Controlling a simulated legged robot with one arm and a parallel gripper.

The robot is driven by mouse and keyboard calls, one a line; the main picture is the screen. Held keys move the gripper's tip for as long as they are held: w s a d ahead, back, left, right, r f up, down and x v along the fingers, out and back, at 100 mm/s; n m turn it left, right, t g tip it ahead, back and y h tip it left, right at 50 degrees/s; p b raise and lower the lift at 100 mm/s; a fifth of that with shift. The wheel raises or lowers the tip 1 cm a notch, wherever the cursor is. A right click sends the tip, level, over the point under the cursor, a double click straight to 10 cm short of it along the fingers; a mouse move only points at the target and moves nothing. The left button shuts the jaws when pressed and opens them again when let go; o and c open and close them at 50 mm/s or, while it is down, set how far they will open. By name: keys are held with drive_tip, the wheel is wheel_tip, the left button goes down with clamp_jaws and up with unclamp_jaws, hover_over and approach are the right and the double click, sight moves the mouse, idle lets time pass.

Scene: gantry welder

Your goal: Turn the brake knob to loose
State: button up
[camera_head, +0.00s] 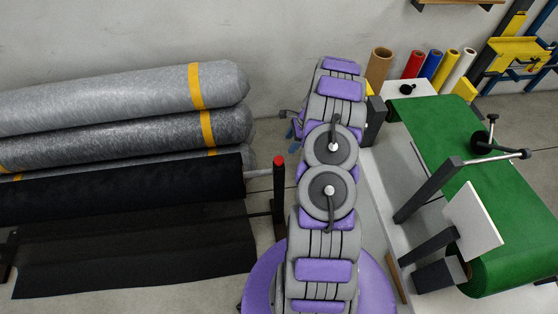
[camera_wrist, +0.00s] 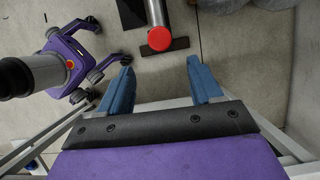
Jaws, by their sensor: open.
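I cannot tell for sure which part is the brake knob. A small black knob (camera_head: 406,89) sits on a white panel behind the green sheet. A larger black handwheel (camera_head: 485,142) stands on a metal rod at the right. A red round cap (camera_head: 279,161) tops a dark post by the rolls. A red round end also shows in the wrist view (camera_wrist: 160,39), beyond the fingertips. My gripper (camera_wrist: 160,75) is open, with its two blue fingers apart and nothing between them. In the head view my gripper (camera_head: 294,128) is partly hidden behind my arm.
Grey rolls with yellow bands (camera_head: 120,95) and a black roll (camera_head: 120,185) lie at the left. A green sheet (camera_head: 455,150) runs over the machine at the right. Coloured rolls (camera_head: 432,64) stand behind it. Bare floor shows between the rolls and the machine.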

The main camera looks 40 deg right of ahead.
sight(279, 159)
drive_tip(key=b+x, duration=0.1)
drive_tip(key=x, duration=1.2)
drive_tip(key=shift+w+f, duration=0.1)
drive_tip(key=shift+f, duration=0.2)
drive_tip(key=shift+c, duration=0.3)
drive_tip(key=c, duration=0.9)
